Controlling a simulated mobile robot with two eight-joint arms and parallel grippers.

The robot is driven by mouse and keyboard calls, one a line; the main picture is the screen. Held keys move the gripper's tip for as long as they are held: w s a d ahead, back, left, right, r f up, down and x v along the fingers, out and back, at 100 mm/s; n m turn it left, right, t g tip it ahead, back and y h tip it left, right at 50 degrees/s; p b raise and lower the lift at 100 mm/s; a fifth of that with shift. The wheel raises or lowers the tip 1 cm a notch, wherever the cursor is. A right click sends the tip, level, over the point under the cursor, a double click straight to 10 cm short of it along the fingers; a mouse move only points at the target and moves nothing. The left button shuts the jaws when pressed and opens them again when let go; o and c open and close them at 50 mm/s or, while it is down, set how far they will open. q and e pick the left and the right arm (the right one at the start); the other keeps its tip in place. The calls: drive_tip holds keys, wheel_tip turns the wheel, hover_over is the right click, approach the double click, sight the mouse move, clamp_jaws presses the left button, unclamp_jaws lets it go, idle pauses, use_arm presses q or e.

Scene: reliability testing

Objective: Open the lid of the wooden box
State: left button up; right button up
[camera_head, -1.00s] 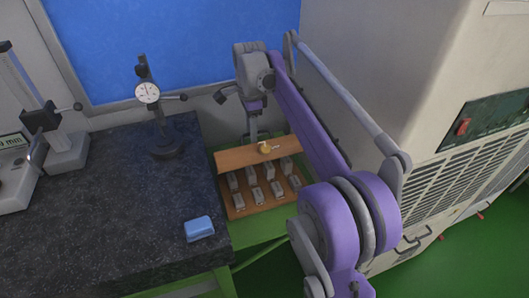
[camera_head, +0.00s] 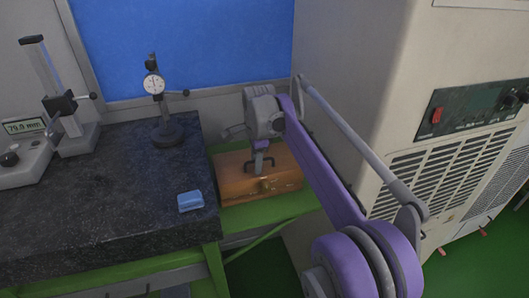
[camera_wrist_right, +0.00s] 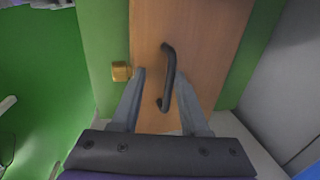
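The wooden box (camera_head: 285,180) stands on a green surface right of the dark slab, and its lid is down. A dark bar handle (camera_wrist_right: 169,78) is on the lid, and a brass latch (camera_head: 265,184) is on the box's front edge. The latch also shows in the right wrist view (camera_wrist_right: 121,71). My right gripper (camera_wrist_right: 160,75) is open over the lid, with its two fingers on either side of the handle. I cannot tell whether a finger touches the handle. The inside of the box is hidden. My left gripper is not in view.
The dark granite slab (camera_head: 100,205) carries a dial gauge stand (camera_head: 165,130), a blue block (camera_head: 190,201) and a height gauge (camera_head: 65,115). A large beige machine (camera_head: 350,70) stands close on the right. A wall is behind the box.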

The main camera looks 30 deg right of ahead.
drive_tip(key=shift+s+a+r, duration=0.1)
drive_tip(key=shift+s+r, duration=0.25)
drive_tip(key=shift+r, duration=0.3)
drive_tip(key=shift+s+r, duration=0.35)
drive_tip(key=shift+r, duration=0.25)
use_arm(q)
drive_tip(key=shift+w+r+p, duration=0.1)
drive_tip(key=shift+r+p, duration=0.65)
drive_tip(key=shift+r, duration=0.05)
use_arm(e)
wheel_tip(320, 180, up, 8)
drive_tip(key=s, duration=0.2)
drive_tip(key=shift+a+f+n, duration=0.2)
drive_tip(key=shift+a+n, duration=0.1)
drive_tip(key=shift+a, duration=0.15)
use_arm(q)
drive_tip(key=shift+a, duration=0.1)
